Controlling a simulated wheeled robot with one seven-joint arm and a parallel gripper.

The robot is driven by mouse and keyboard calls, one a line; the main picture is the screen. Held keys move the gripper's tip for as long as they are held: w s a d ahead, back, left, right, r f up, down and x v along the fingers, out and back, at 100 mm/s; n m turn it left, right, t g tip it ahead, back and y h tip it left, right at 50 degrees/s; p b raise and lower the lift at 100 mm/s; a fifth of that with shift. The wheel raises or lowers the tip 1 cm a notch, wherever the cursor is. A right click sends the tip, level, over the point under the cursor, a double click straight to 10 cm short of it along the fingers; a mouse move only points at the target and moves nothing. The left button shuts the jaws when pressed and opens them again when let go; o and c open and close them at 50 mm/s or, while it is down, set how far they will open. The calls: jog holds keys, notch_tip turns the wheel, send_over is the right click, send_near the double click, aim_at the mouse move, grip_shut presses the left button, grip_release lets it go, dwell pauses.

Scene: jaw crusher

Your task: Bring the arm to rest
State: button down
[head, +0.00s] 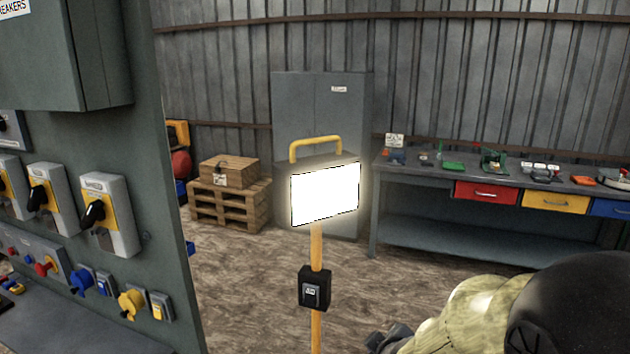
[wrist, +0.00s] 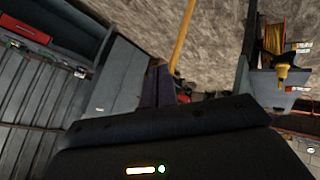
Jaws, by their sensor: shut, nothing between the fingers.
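My arm reaches in from the lower right of the head view, with a black joint and a pale, worn link. My gripper (head: 388,338) shows as a small dark shape at the bottom edge, partly cut off. In the wrist view my gripper (wrist: 158,84) has its dark fingers together, with nothing seen between them. It is in free air, apart from the bench and the panel. The lit lamp (head: 325,193) on a yellow pole stands just beyond it, with a black switch box (head: 314,290) on the pole.
A grey panel (head: 150,190) with breakers and coloured knobs fills the left. A workbench (head: 420,165) with drawers and small parts stands at the back right. Open floor lies between.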

jog(key=s+d+m+g+h+p, duration=0.1)
jog(key=s+d+m+g+p, duration=0.2)
jog(key=s+m+g, duration=0.3)
jog(key=s+r+m, duration=0.1)
jog(key=s+m, duration=0.2)
jog(key=s, duration=0.2)
jog(key=shift+p, duration=0.35)
jog(key=shift+d, duration=0.1)
